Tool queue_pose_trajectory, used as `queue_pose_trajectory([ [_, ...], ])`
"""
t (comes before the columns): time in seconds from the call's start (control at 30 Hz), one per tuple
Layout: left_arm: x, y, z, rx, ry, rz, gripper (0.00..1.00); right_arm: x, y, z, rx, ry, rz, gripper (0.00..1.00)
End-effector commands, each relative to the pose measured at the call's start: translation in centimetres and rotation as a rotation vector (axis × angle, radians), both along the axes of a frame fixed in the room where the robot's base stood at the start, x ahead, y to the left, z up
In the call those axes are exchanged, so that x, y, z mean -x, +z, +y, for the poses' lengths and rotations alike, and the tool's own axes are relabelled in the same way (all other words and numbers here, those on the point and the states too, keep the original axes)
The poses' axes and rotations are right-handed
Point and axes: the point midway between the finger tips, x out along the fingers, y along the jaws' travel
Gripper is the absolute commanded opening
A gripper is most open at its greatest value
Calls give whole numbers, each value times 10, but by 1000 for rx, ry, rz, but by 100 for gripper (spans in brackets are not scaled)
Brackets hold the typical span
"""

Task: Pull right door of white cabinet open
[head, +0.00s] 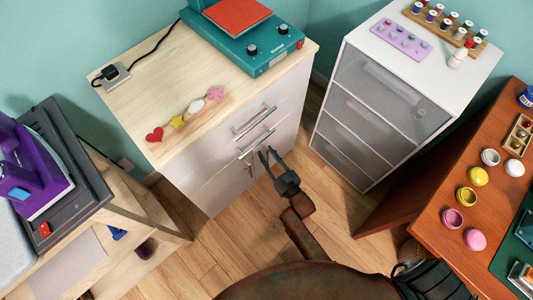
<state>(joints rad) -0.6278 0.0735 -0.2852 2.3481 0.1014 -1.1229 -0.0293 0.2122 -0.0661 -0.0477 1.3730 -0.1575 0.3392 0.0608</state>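The white cabinet (205,190) with a pale wooden top stands at centre left, its front facing down and right. Two bar handles, an upper one (254,121) and a lower one (257,143), cross the upper part of its front. The front looks closed. My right gripper (267,153) is in front of the cabinet's right part, just below the lower handle. Its two dark fingers are apart with nothing visible between them. Whether it touches the door I cannot tell. The gripper partly hides the lower front and the right door's handle. My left gripper is not in view.
A grey-fronted drawer unit (366,112) stands to the right, with a strip of wooden floor (330,210) between. A brown table (425,215) is at far right. A wooden shelf (150,215) with a purple iron (35,170) is at left. A teal device (245,45) sits on the cabinet.

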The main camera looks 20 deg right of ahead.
Motion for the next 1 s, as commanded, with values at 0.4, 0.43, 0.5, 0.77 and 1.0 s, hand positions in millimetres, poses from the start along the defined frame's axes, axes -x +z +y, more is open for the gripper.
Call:
queue_pose_trajectory([
  [0.4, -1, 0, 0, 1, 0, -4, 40, -1, 1, 0, 0, 0, -1, 13],
  [0.43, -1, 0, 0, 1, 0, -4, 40, -1, 1, 0, 0, 0, -1, 11],
  [0.5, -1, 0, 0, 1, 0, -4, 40, -1, 1, 0, 0, 0, -1, 6],
  [0.77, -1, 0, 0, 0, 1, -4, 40, -1, 0, 0, 0, 0, 0, 0],
  [1.0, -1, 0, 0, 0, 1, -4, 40, -1, 0, 0, 0, 0, 0, 0],
])
